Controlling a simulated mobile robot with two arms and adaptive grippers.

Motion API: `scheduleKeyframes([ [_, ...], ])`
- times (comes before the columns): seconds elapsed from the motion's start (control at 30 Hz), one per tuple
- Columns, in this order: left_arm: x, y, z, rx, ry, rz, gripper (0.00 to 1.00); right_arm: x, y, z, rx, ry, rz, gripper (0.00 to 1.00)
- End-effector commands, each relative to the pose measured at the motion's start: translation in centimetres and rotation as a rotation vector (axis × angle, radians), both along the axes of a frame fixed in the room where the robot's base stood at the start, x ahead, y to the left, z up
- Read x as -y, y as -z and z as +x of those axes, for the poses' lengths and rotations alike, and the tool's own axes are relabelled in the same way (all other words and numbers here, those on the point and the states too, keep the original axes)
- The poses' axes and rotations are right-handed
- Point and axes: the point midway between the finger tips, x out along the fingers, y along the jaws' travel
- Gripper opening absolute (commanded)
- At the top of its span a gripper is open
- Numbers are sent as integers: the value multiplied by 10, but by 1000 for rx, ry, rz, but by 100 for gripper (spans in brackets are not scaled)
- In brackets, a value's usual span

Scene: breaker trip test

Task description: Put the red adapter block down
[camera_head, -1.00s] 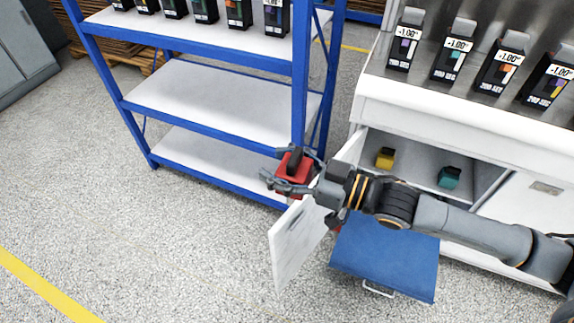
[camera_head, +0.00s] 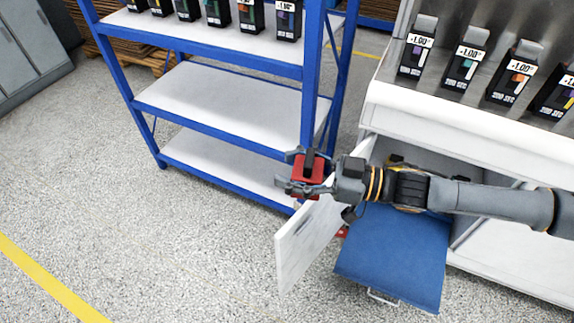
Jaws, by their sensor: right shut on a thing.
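The red adapter block (camera_head: 312,189) has a dark upright part on top. My right gripper (camera_head: 305,176) is shut on it, with fingers on both sides. What lies directly beneath the block is hard to tell. My left gripper is not in view.
The blue rack (camera_head: 215,140) has white shelves; its lower two look empty. Black devices (camera_head: 417,48) stand on the white cabinet's counter (camera_head: 470,118). A blue panel with a handle (camera_head: 392,258) sticks out below my right arm. Floor at left is clear.

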Motion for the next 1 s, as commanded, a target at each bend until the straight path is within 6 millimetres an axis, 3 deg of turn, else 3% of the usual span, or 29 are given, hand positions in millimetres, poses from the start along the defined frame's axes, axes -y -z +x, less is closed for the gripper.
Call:
scheduleKeyframes([
  [0.33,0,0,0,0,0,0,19,13,-3,-3,7,-179,3,0],
  [0.67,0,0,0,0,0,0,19,16,-3,-6,3,-229,3,0],
  [0.87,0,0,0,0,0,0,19,-3,1,-21,0,-260,6,0],
  [1.0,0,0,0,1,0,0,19,-35,3,-46,-1,-306,9,0],
])
